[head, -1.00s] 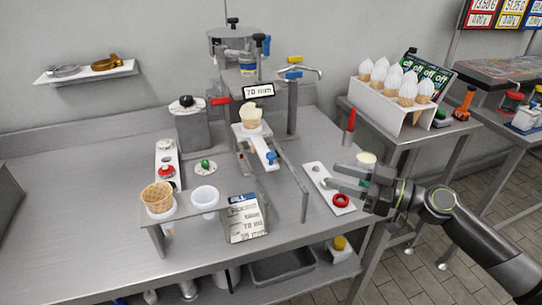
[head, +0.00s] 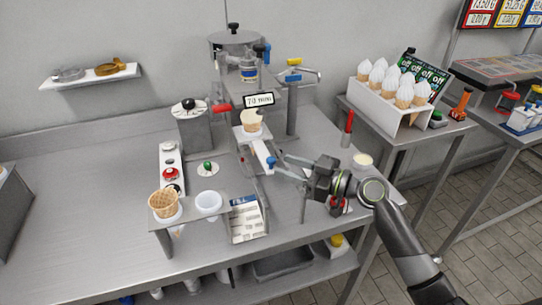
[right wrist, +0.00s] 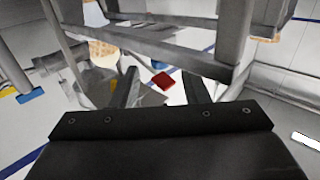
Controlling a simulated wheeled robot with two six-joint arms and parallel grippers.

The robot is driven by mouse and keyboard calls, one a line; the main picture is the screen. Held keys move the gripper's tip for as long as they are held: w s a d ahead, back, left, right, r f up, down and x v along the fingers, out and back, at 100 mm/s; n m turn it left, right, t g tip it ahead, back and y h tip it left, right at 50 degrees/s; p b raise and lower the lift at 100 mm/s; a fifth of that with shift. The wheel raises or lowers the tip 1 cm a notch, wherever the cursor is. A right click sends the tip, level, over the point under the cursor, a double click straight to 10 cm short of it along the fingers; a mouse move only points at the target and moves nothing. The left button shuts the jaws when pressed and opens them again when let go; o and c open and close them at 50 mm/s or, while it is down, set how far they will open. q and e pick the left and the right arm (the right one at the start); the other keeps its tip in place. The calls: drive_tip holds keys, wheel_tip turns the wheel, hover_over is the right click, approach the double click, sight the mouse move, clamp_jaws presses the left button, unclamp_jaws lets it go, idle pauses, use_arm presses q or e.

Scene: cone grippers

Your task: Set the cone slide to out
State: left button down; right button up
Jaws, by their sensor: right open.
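The cone slide (head: 258,150) is a white bar running from under the dispenser toward the front of the table. A wafer cone (head: 252,120) stands at its far end, below a "70 mm" sign (head: 259,100). A blue knob (head: 271,162) sits at its near end. My right gripper (head: 281,163) is open, with its fingertips close beside the knob; I cannot tell whether they touch it. In the right wrist view its two fingers (right wrist: 160,88) are apart, and the knob is hard to make out. My left gripper is not in view.
A front rack holds a waffle cone (head: 163,204) and a white cup (head: 209,203), with a printed card (head: 246,218) beside it. A grey rail stands right of the slide. A red-handled tool (head: 347,130) stands to the right. The table's left part is clear.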

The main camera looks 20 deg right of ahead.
sight(271, 164)
drive_tip(key=shift+p+x, duration=0.7)
drive_tip(key=shift+x, duration=2)
drive_tip(key=shift+d, duration=0.1)
clamp_jaws()
